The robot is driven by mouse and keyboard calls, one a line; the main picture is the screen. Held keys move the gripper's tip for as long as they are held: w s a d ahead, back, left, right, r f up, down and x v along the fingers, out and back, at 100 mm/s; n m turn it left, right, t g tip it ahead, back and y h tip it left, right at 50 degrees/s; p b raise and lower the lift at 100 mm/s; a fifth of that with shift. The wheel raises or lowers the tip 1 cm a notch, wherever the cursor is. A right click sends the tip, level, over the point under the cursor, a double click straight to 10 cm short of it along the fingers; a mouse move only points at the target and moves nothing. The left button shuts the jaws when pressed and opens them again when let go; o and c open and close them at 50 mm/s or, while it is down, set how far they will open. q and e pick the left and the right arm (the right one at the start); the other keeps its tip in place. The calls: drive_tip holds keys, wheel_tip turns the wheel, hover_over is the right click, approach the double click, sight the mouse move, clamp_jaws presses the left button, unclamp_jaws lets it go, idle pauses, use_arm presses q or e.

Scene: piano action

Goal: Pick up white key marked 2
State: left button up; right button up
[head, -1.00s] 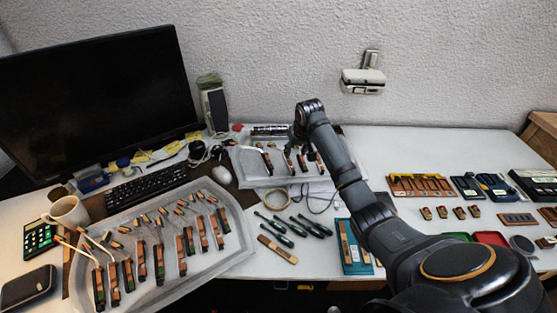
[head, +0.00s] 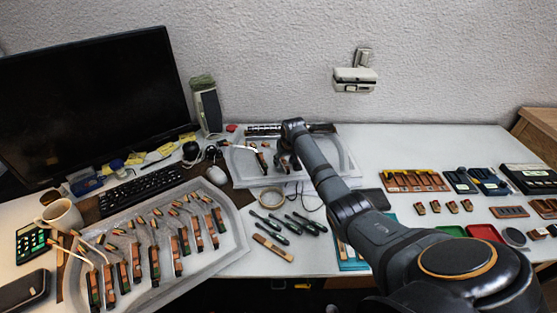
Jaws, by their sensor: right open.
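My right gripper (head: 286,161) is low over the grey back tray (head: 237,168), among the small piano action parts there. Its fingers are small and partly hidden by my arm, with nothing visibly held. One upright part (head: 261,160) stands just left of it in the tray. I cannot read any number, so I cannot tell which piece is the white key marked 2. A flat wooden piece (head: 272,248) lies on the table in front, and a teal tray (head: 352,263) with pale strips is partly hidden behind my right arm. My left gripper is not in view.
A large grey tray (head: 236,246) with several upright action parts fills the left front. Several dark-handled tools (head: 288,222) and a tape ring (head: 270,199) lie mid-table. A monitor (head: 95,105), keyboard (head: 140,191) and mug (head: 62,216) stand left. Boxes and small trays are at right.

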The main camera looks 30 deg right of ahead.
drive_tip(key=shift+c, duration=0.3)
clamp_jaws()
drive_tip(key=shift+r, duration=0.35)
wheel_tip(320, 180, up, 2)
drive_tip(key=shift+d+r, duration=0.1)
drive_tip(key=shift+r, duration=0.1)
drive_tip(key=s+d+r, duration=0.4)
drive_tip(key=s+r, duration=0.6)
drive_tip(key=s, duration=0.3)
drive_tip(key=shift+s, duration=0.2)
